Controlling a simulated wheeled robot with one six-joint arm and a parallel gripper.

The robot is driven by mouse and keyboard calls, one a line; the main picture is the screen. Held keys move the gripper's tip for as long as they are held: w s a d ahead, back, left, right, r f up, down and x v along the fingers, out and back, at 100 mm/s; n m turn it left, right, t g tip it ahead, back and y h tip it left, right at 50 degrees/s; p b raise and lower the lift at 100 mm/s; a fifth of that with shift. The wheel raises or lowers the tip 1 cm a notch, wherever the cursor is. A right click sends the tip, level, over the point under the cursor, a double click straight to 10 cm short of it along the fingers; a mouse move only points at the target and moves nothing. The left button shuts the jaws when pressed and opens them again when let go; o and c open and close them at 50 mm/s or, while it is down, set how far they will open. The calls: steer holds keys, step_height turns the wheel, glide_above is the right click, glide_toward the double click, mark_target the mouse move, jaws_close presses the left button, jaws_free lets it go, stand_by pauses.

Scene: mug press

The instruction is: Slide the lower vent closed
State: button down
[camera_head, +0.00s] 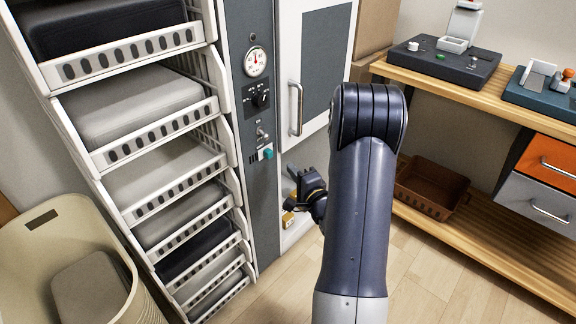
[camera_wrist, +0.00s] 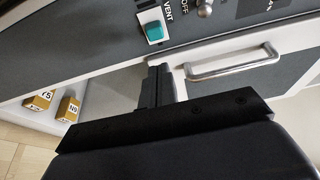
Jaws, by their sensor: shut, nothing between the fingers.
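The vent slider has a teal knob (camera_head: 267,153) on a white plate, low on the grey control panel (camera_head: 238,60). Small dark slots show to its left in the head view. In the wrist view the teal knob (camera_wrist: 153,31) sits beside the word VENT. My gripper (camera_head: 293,178) is shut and empty, below and right of the knob in the head view. In the wrist view my gripper's fingertips (camera_wrist: 158,68) are together, a little below the knob in the picture and seemingly apart from it. How far the vent stands open is too small to tell.
A gauge (camera_head: 256,62), a dial (camera_head: 261,99) and a toggle switch (camera_head: 261,132) sit above the knob. A cabinet door handle (camera_head: 296,108) stands to the right. Small yellow boxes (camera_wrist: 68,108) stand on the lower shelf. Storage trays (camera_head: 165,175) line the left.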

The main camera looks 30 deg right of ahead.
mark_target(263, 154)
steer(key=w+b, duration=0.1)
steer(key=w, duration=0.7)
steer(key=shift+w+a, duration=0.1)
steer(key=shift+w, duration=0.2)
steer(key=shift+a, duration=0.1)
steer(key=a, duration=0.2)
steer(key=s+a+b, duration=0.1)
steer(key=shift+s+a, duration=0.2)
steer(key=shift+a, duration=0.2)
